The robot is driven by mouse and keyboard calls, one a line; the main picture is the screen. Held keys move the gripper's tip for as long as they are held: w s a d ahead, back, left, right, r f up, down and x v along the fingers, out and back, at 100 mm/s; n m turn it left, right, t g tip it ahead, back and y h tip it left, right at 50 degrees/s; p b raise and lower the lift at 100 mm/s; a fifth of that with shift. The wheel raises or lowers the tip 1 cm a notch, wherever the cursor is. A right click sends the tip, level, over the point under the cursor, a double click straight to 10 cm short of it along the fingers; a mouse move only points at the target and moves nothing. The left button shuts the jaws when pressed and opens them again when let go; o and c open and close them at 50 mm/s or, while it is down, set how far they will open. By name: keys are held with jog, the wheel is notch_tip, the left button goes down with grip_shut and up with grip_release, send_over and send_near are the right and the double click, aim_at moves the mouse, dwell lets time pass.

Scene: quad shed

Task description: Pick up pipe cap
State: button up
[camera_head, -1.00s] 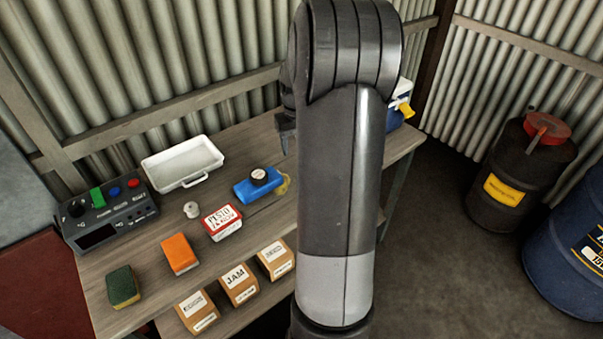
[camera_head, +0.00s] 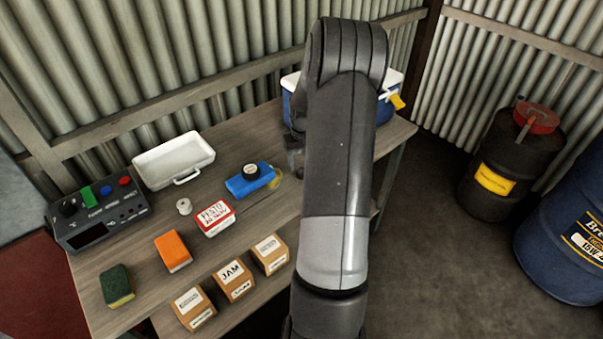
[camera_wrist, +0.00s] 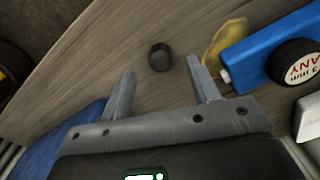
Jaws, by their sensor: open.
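The pipe cap appears to be the small dark round piece (camera_wrist: 160,57) on the wooden tabletop in the wrist view. It lies just ahead of my gripper (camera_wrist: 162,67), roughly centred between the two grey fingers. The fingers are apart with nothing held between them. Whether the fingertips are level with the cap or above it is hard to tell. In the head view my gripper (camera_head: 295,157) is mostly hidden behind my arm, over the right part of the workbench. I cannot make out the cap there.
A blue-and-white cooler (camera_head: 290,82) stands behind my arm. The workbench (camera_head: 135,230) holds a white tray, sponges and boxes at left.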

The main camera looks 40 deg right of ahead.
notch_tip(320, 180, down, 3)
jog(key=shift+w+f, duration=0.1)
jog(key=shift+f, duration=0.1)
jog(key=c, duration=1.1)
